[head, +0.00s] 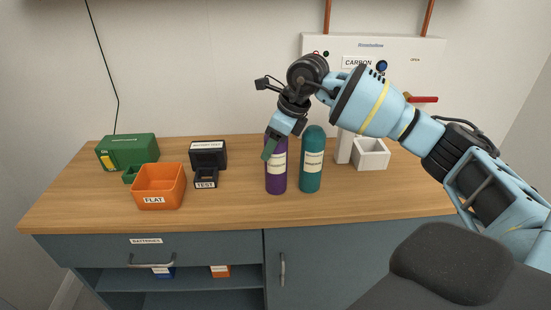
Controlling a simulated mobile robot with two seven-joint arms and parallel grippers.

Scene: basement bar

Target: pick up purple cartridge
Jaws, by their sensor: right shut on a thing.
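The purple cartridge (276,178) stands upright on the wooden counter, with a pale label on its front. My right gripper (269,150) comes down over its top from the upper right and is shut on it. The gripper hides the cartridge's upper left part. The base of the cartridge appears to be at counter height; I cannot tell whether it is touching. A teal cartridge (312,160) stands upright close beside it on the right. My left gripper is not in view.
On the counter (235,205) to the left are an orange box marked FLAT (171,188), a green case (127,149) and a black tester (208,154). A white open container (371,154) stands at right behind the teal cartridge. A wall panel marked CARBON (410,60) is behind my right arm.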

